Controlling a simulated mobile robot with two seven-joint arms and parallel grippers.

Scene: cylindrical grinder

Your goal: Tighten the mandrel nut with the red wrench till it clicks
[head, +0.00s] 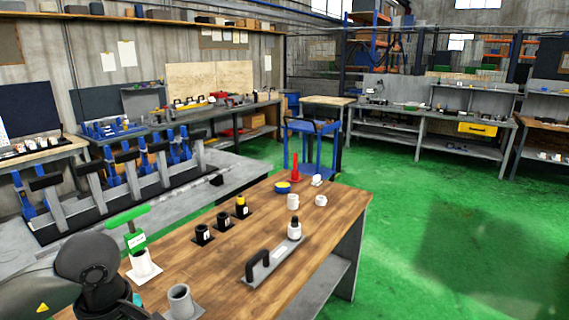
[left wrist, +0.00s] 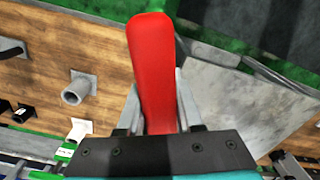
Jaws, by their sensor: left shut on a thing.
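A red wrench (left wrist: 153,60) fills the middle of the left wrist view; I see its smooth, rounded red handle, and its working end does not show. My left gripper (left wrist: 158,98) is shut on it, with a finger on each side. In the head view my left arm comes in at the lower left, and the fingers and wrench are not visible there. I cannot make out a mandrel nut for certain in either view. My right gripper is not in view.
The wooden bench (head: 215,265) holds a grey cup-like holder (head: 180,300), a green-handled tool (head: 134,240) in a white holder, several black holders and a grey plate (head: 275,262) with a black handle. A red cone (head: 295,170) stands at its far end. Green floor is free at right.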

